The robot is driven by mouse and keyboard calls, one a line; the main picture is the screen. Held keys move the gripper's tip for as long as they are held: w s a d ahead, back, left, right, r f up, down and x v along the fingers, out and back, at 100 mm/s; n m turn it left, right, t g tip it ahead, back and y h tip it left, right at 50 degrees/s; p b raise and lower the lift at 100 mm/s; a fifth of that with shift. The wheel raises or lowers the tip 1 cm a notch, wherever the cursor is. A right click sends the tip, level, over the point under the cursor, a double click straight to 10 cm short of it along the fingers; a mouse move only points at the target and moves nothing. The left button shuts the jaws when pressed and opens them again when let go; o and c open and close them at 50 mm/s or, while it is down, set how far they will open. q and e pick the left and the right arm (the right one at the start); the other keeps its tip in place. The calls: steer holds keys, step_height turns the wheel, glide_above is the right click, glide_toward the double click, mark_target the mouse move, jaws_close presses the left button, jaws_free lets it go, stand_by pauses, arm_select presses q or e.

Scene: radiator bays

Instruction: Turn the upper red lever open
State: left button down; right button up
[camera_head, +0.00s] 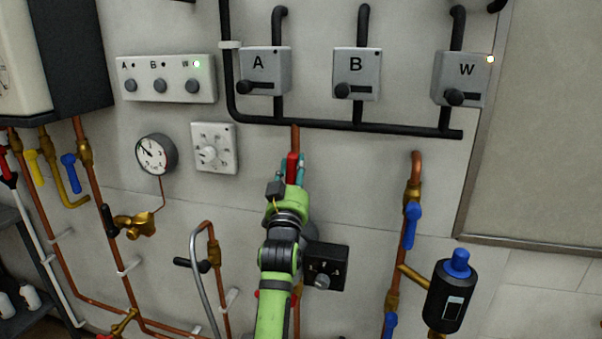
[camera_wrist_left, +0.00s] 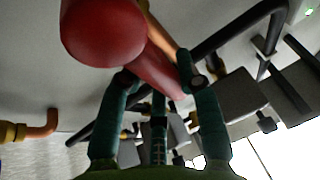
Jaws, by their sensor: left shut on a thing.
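The upper red lever (camera_head: 292,163) stands roughly upright on a copper pipe in the middle of the wall. My left gripper (camera_head: 290,172) is shut on it, with a teal finger on either side; the arm hides the valve body below. In the left wrist view the lever (camera_wrist_left: 103,32) looms large, its rounded red end toward the camera. Its shank runs between the fingers of my left gripper (camera_wrist_left: 158,78). A bit of another red part (camera_head: 264,295) shows beside my forearm lower down. My right gripper is not in view.
A black pipe (camera_head: 330,125) runs just above, under grey boxes A (camera_head: 262,68), B (camera_head: 355,72) and W (camera_head: 460,78). A white dial plate (camera_head: 213,148) and gauge (camera_head: 156,154) are to the left. A black box (camera_head: 327,265) sits right of my forearm; a blue-handled valve (camera_head: 411,222) stands farther right.

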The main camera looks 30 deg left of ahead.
arm_select(q)
steer(key=shift+s+a+n+g+y, duration=0.15)
steer(key=shift+n+y, duration=0.1)
steer(key=shift+n, duration=0.2)
steer(key=shift+w+a+n+g+y, duration=0.15)
steer(key=shift+n+y, duration=0.1)
steer(key=shift+n, duration=0.2)
steer(key=shift+s, duration=0.1)
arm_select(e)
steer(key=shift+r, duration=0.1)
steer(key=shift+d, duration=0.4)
arm_select(q)
steer(key=c, duration=0.8)
jaws_free()
steer(key=shift+a, duration=0.1)
steer(key=shift+c, duration=0.2)
steer(key=shift+r, duration=0.1)
step_height(320, 180, up, 10)
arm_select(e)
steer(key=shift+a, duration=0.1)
